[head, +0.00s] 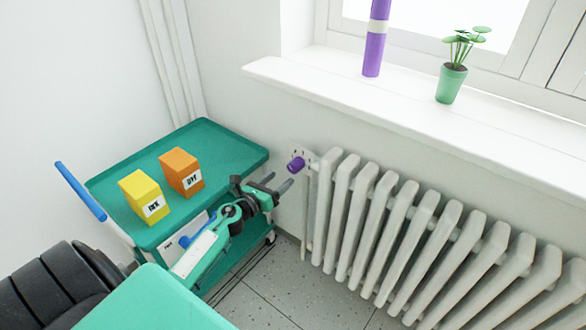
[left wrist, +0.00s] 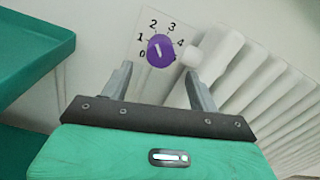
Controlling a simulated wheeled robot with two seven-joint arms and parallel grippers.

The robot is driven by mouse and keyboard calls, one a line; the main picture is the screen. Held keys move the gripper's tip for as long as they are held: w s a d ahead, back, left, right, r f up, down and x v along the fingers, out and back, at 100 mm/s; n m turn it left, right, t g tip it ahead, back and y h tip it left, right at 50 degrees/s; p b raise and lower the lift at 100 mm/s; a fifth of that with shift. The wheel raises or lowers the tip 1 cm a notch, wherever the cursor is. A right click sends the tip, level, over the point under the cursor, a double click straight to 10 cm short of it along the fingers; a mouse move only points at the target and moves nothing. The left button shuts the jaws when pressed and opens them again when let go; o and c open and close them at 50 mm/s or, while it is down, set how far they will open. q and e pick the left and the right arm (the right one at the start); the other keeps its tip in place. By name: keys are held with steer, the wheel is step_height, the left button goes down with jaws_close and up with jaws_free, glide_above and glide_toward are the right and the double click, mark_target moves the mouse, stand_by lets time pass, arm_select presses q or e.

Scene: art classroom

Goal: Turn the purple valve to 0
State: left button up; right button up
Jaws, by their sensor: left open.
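The purple valve (head: 296,164) is a round knob at the near end of the radiator pipe, in front of a white dial plate on the wall. In the left wrist view the valve (left wrist: 161,50) has a white line on its face, leaning up and slightly left, roughly toward 2. The dial plate (left wrist: 143,52) shows 0 at lower left, then 1, 2, 3 and 4 clockwise. My left gripper (head: 277,182) is open and empty, just left of and below the valve in the head view. In the wrist view its fingers (left wrist: 158,78) are spread below the valve, apart from it.
A white radiator (head: 400,225) stands right of the valve under a windowsill (head: 400,112) with a purple cylinder (head: 375,45) and a potted plant (head: 450,85). A green cart (head: 225,150) at left carries yellow (head: 143,197) and orange (head: 181,172) boxes.

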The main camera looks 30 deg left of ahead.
mark_target(292, 169)
arm_select(q)
steer(key=w, duration=0.7)
steer(key=shift+w+d, duration=0.25)
steer(key=shift+d, duration=0.15)
steer(key=c, duration=1)
